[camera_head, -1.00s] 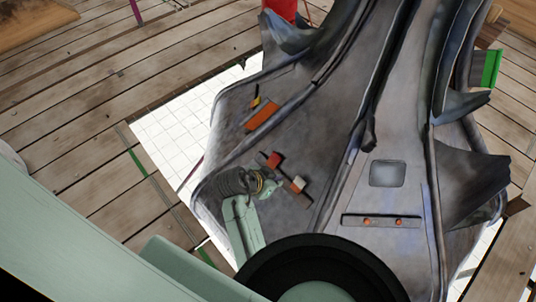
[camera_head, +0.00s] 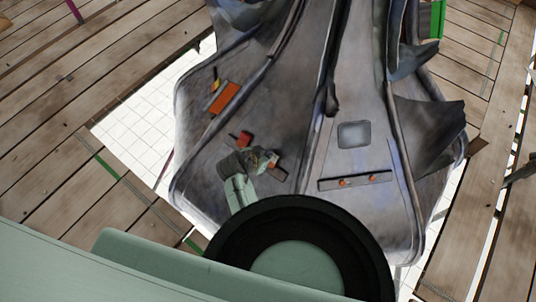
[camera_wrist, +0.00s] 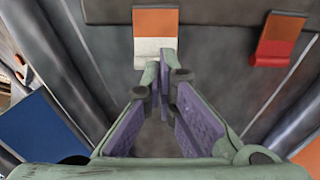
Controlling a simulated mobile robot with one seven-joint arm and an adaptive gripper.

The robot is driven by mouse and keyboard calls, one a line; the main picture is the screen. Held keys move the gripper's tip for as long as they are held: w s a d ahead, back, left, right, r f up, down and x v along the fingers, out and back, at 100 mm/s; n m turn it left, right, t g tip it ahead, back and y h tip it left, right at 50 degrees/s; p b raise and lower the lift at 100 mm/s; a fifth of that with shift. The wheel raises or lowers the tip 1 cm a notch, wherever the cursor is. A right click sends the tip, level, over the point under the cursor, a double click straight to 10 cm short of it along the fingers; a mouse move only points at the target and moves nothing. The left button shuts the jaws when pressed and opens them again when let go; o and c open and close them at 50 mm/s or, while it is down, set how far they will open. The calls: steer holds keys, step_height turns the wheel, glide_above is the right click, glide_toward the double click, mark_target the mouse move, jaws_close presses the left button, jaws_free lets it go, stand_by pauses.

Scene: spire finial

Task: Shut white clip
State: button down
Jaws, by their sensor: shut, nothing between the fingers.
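The white clip (camera_wrist: 154,46) shows in the wrist view as a white flap below an orange part, on a dark bar at the top. My gripper (camera_wrist: 160,72) is shut and empty, its fingertips at the lower edge of the white flap. I cannot tell whether they touch it. In the head view my gripper (camera_head: 262,160) is over the dark bar on the grey hull-like structure, and it mostly hides the white clip there. Whether the clip is open or shut is unclear.
An orange block (camera_head: 224,97) lies farther up. A bar with two orange knobs (camera_head: 355,181) is at the right. A blue panel (camera_wrist: 38,125) is at the left.

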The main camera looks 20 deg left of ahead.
steer(key=shift+w+f, duration=0.2)
steer(key=shift+f, duration=0.05)
steer(key=shift+w+d, duration=0.1)
steer(key=shift+d, duration=0.05)
steer(key=shift+w+d+r, duration=0.1)
steer(key=shift+w+d, duration=0.05)
steer(key=shift+w, duration=0.2)
steer(key=shift+w+r+g+p, duration=0.15)
steer(key=shift+g+p, duration=0.25)
steer(key=shift+p, duration=0.4)
steer(key=shift+w+d+f, duration=0.15)
steer(key=shift+w+f, duration=0.15)
steer(key=shift+f, duration=0.2)
steer(key=shift+s, duration=0.1)
